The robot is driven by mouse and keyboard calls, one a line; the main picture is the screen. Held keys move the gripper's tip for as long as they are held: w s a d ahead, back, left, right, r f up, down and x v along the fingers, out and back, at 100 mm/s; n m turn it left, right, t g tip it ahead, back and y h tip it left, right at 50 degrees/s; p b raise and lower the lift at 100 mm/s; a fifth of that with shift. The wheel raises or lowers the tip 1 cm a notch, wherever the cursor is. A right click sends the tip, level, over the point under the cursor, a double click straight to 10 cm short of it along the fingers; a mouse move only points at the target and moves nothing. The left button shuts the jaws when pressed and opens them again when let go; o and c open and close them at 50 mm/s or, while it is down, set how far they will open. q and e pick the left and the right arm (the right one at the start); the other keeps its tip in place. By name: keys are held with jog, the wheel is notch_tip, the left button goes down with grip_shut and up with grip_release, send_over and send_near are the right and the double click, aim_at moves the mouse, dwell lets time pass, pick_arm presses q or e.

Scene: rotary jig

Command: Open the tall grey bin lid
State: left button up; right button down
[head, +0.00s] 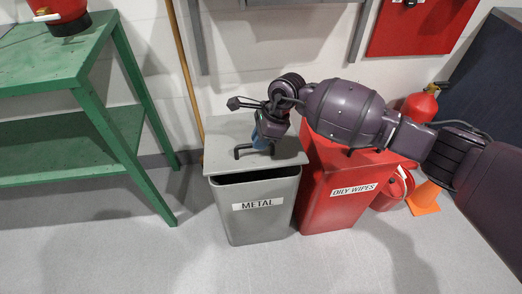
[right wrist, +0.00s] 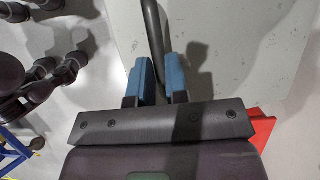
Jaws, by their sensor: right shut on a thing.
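The tall grey bin (head: 250,225) with a METAL label stands on the floor in the middle of the head view. Its flat grey lid (head: 222,135) has a dark bar handle (head: 240,150). A dark gap shows between the lid's front edge and the bin's rim, so the lid is slightly raised at the front. My right gripper (head: 262,138) is over the lid, shut on the handle. In the right wrist view the handle (right wrist: 153,30) runs between the blue fingers (right wrist: 158,80), above the pale lid (right wrist: 235,45). My left gripper is not in view.
A red OILY WIPES bin (head: 335,205) stands close on the right. A green bench (head: 60,115) is at the left, and a wooden pole (head: 184,65) leans at the wall behind. The floor in front is clear.

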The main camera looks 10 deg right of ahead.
pick_arm(q)
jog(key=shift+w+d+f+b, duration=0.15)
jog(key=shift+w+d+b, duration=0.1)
jog(key=shift+b, duration=0.7)
pick_arm(e)
jog(key=w+r+g, duration=0.3)
jog(key=w+r, duration=0.3)
jog(key=r, duration=0.2)
jog(key=shift+w+m, duration=0.3)
jog(key=shift+m, duration=0.1)
jog(key=shift+r, duration=0.1)
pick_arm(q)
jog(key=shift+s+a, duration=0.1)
